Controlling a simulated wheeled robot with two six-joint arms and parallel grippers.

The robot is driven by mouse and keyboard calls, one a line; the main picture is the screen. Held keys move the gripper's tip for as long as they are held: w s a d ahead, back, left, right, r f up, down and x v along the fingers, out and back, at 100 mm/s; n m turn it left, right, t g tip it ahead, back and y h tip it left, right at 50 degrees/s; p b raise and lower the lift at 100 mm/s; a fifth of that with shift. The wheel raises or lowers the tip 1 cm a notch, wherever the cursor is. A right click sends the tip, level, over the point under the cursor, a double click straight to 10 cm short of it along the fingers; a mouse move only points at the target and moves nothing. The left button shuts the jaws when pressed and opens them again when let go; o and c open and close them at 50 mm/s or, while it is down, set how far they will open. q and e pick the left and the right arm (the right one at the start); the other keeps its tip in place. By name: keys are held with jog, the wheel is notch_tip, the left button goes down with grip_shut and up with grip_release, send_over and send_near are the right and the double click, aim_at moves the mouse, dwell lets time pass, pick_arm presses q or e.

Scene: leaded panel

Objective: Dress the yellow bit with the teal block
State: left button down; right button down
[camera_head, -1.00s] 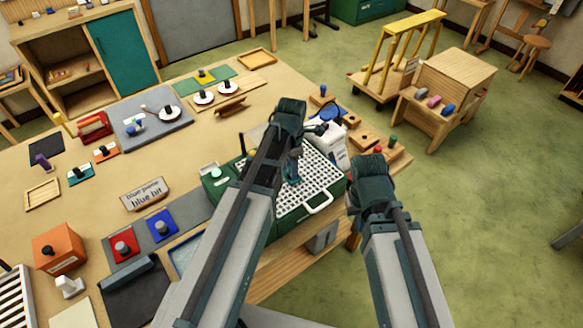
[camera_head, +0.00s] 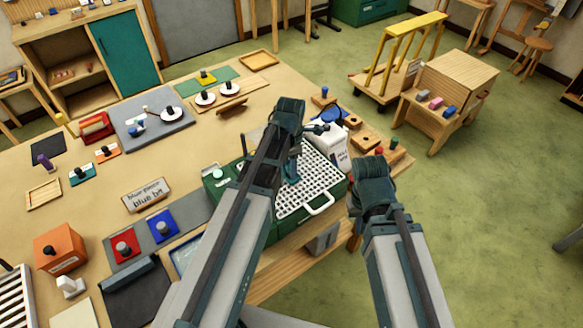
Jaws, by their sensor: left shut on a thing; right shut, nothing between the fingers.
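My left gripper (camera_head: 292,176) points down over the white perforated top of the green grinder box (camera_head: 325,184). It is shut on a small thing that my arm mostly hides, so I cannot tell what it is. My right gripper (camera_head: 369,170) is shut and empty, to the right of the box; its fingertips are hard to see. A teal square with a dark knob (camera_head: 82,174) lies at the left; I cannot be sure of a teal block.
A white bottle (camera_head: 336,149) stands close behind the green box. Wooden blocks with coloured knobs (camera_head: 366,139) line the table's right edge. Red (camera_head: 122,246) and blue (camera_head: 162,226) squares, a sign (camera_head: 146,194) and an orange box (camera_head: 60,247) stand at the left.

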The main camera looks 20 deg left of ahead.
pick_arm(q)
jog(key=shift+w+a, duration=0.1)
jog(key=shift+a, duration=0.05)
jog(key=shift+w+d, duration=0.2)
jog(key=shift+w, duration=0.05)
jog(key=shift+w+d, duration=0.25)
jog(key=shift+w, duration=0.05)
jog(key=shift+w+d, duration=0.4)
jog(key=shift+w, duration=0.2)
dwell(0.6)
jog(key=shift+s, duration=0.15)
dwell(0.4)
jog(key=shift+s+a, duration=0.35)
jog(key=shift+s, duration=0.1)
jog(key=shift+s+a, duration=0.15)
jog(key=shift+s, duration=0.05)
dwell(0.3)
jog(key=shift+s+a, duration=0.25)
jog(key=shift+a, duration=0.05)
